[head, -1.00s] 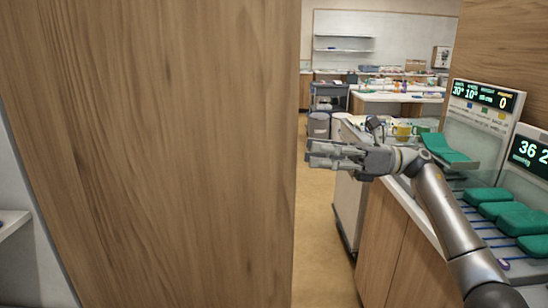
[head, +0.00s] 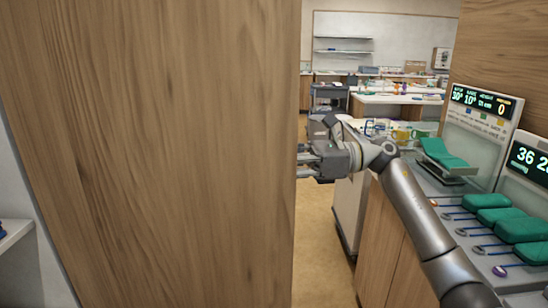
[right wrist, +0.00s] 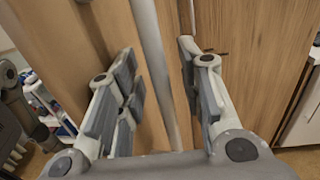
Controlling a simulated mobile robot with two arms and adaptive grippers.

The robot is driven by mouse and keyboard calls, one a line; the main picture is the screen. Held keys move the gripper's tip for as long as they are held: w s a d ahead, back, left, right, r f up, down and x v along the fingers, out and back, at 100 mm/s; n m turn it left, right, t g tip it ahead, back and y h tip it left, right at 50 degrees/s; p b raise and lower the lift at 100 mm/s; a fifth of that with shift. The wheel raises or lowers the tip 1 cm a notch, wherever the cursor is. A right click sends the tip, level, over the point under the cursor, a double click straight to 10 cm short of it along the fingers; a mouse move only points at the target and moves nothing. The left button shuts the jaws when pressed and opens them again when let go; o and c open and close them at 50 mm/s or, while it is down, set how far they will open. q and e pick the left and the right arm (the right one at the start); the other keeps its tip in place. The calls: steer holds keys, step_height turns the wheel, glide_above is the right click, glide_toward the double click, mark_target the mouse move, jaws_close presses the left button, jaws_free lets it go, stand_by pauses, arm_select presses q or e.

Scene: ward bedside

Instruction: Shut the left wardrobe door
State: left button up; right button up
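A large wooden door panel (head: 170,150) fills the left half of the head view and stands open toward me; I take it to be the left wardrobe door. My right gripper (head: 303,161) is at its right edge, fingers pointing left, the tips partly hidden behind that edge. In the right wrist view the right gripper (right wrist: 157,62) is open. A grey vertical bar handle (right wrist: 152,65) runs between its spread fingers, with wooden panels (right wrist: 255,60) behind. Contact with the bar cannot be told. My left gripper is not in view.
A counter on the right carries a green cushioned stand (head: 443,155), several green pads (head: 515,222) and a display unit (head: 482,110). A dark cart (head: 328,95) stands farther back. The tan floor (head: 318,240) between door and counter is clear.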

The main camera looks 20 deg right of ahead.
jaws_close()
stand_by(0.3)
steer(key=shift+a, duration=0.1)
